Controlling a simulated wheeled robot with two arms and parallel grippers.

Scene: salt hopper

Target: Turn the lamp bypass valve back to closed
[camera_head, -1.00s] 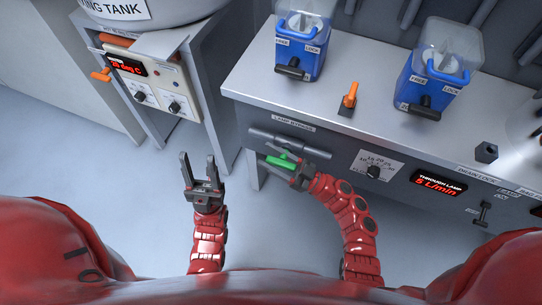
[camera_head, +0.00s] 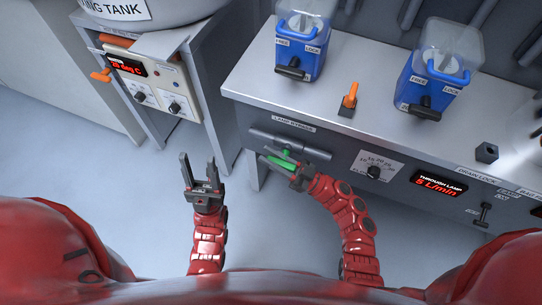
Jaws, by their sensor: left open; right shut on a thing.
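The lamp bypass valve sits on the front of the grey bench, under the label LAMP BYPASS (camera_head: 294,123). It has a grey horizontal pipe (camera_head: 268,138) and a green handle (camera_head: 278,162) on a short green stem. My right gripper (camera_head: 284,165) is shut on the green handle, and its fingers hide part of it. The handle lies slanted in the picture, its left end higher than its right. My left gripper (camera_head: 198,168) is open and empty, pointing up the picture to the left of the valve, apart from everything.
Two blue canisters (camera_head: 304,50) (camera_head: 430,85) and an orange switch (camera_head: 349,98) stand on top. A control box (camera_head: 150,85) is at left.

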